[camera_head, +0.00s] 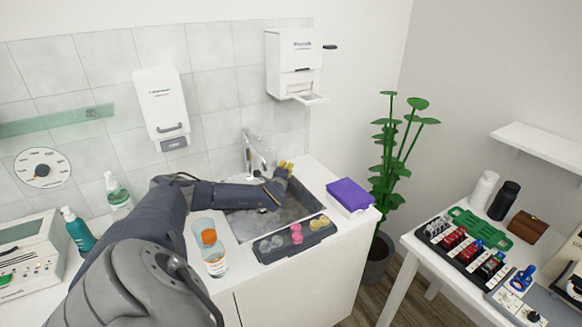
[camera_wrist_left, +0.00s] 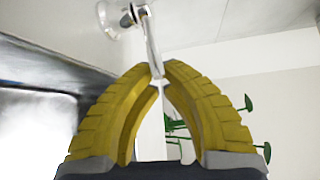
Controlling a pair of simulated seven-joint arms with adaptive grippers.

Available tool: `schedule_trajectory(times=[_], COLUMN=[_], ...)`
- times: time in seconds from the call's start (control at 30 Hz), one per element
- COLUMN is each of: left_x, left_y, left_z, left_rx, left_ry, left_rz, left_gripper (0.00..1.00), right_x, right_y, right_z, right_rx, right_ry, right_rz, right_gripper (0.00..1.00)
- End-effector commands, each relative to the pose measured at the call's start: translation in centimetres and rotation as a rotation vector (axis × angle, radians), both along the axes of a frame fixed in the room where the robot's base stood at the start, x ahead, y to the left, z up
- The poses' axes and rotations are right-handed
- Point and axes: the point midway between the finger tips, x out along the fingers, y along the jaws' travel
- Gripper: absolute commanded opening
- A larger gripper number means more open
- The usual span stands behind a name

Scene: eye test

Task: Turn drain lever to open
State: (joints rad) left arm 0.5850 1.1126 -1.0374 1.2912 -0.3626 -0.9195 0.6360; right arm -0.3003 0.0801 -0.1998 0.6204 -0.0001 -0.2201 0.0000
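My left arm reaches over the sink (camera_head: 236,222), and its gripper (camera_head: 287,166) with yellow fingers is near the sink's back right corner, right of the faucet (camera_head: 252,152). In the left wrist view, the gripper's yellow fingertips (camera_wrist_left: 158,70) nearly meet, with the lower end of a thin silver lever (camera_wrist_left: 151,42) between them. It looks like the drain lever and runs up to a round clear or chrome fitting (camera_wrist_left: 108,17). The fingers appear shut on its end; the contact is too small to see in the head view. My right gripper is not in view.
A purple box (camera_head: 350,195) lies right of the sink. A white dispenser (camera_head: 294,62) hangs above the corner. A plant (camera_head: 388,160) stands further right.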

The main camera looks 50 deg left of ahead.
Motion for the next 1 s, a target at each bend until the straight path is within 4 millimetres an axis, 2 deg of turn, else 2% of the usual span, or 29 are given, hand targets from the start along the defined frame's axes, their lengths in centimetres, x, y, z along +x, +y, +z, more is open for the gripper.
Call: schedule_trajectory(times=[1.0], left_x=[-0.46], left_y=[-0.25], left_z=[0.02], left_rx=[0.001], left_ry=[0.001], left_rz=[-0.063], left_gripper=[0.0], right_x=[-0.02], right_y=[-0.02], right_z=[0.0], right_rx=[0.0], right_ry=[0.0], right_rz=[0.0], right_gripper=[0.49])
